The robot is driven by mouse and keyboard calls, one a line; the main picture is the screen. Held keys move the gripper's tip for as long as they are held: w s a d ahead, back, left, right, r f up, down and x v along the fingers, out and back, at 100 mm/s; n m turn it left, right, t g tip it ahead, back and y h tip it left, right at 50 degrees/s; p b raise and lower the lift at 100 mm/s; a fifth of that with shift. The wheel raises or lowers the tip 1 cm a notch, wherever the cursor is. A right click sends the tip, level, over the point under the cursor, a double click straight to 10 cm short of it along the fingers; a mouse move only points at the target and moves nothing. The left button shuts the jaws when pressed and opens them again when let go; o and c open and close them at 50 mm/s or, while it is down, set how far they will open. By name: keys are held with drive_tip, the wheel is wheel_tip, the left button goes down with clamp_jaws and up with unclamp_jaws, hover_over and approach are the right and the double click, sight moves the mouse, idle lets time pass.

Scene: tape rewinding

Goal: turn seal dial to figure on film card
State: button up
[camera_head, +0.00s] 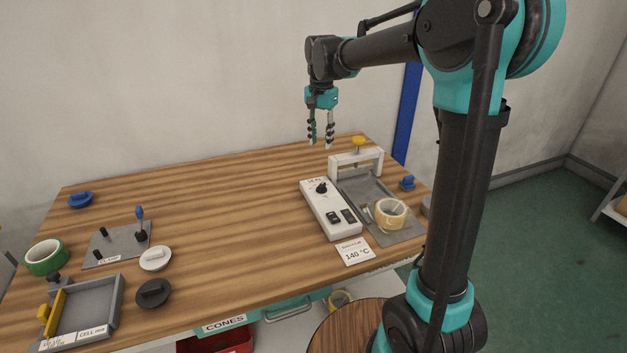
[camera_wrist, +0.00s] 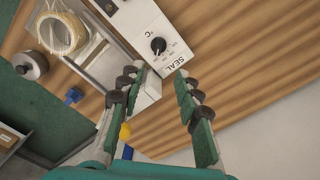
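The seal dial (camera_head: 321,187) is a black knob on a white control box (camera_head: 327,212) at the right of the table. In the wrist view the dial (camera_wrist: 158,45) shows beside a printed scale and the word SEAL; the figure it points at is too small to read. The film card (camera_head: 354,251) is white, lies at the box's front end and reads 140 °C. My gripper (camera_head: 320,146) is open and empty, pointing down above the table behind the box. In the wrist view my gripper (camera_wrist: 165,105) has its fingers apart, with the dial beyond the tips.
A clamp plate (camera_head: 118,246), black and white discs, and a green roll (camera_head: 47,257) are at left. The table middle is clear.

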sight(320, 185)
wheel_tip(320, 185, down, 16)
drive_tip(key=shift+d+f, duration=0.1)
drive_tip(key=shift+f, duration=0.1)
drive_tip(key=shift+c, duration=0.4)
clamp_jaws()
